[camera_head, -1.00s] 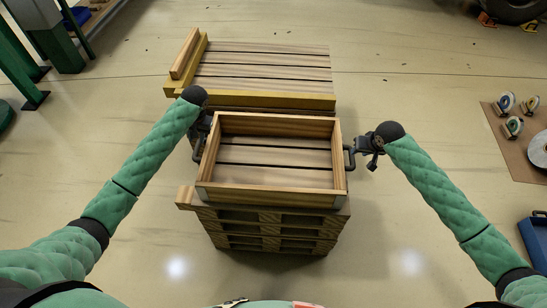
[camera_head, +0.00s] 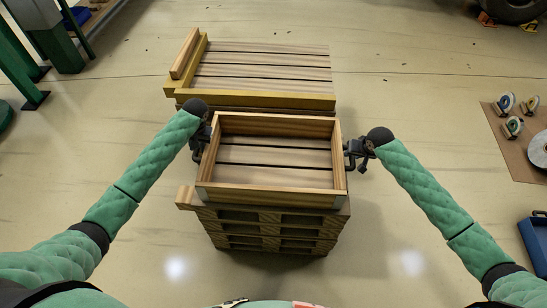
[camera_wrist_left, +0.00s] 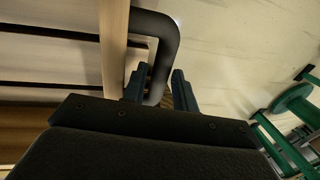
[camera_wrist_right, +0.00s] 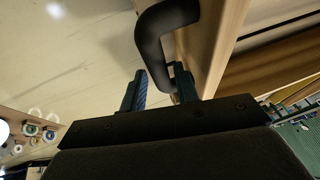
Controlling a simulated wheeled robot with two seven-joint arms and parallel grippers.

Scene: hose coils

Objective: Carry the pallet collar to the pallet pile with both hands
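The pallet collar (camera_head: 268,195), a rectangular wooden frame with dark side handles, lies level on top of a near stack of pallets (camera_head: 270,228). My left gripper (camera_head: 201,135) is at its left handle. In the left wrist view the open fingers (camera_wrist_left: 160,88) stand either side of the dark handle (camera_wrist_left: 168,45). My right gripper (camera_head: 352,152) is at the right handle. In the right wrist view its open fingers (camera_wrist_right: 162,88) straddle that handle (camera_wrist_right: 152,38). Neither gripper visibly clamps the handle. A second, wider slatted pallet (camera_head: 262,66) stands just behind the near stack.
The wider pallet has a yellow front edge (camera_head: 260,100) and a raised board (camera_head: 186,53) at its left. A brown mat (camera_head: 514,150) with reels and a blue bin (camera_head: 536,240) lie at the right. Green posts (camera_head: 20,60) stand at the left.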

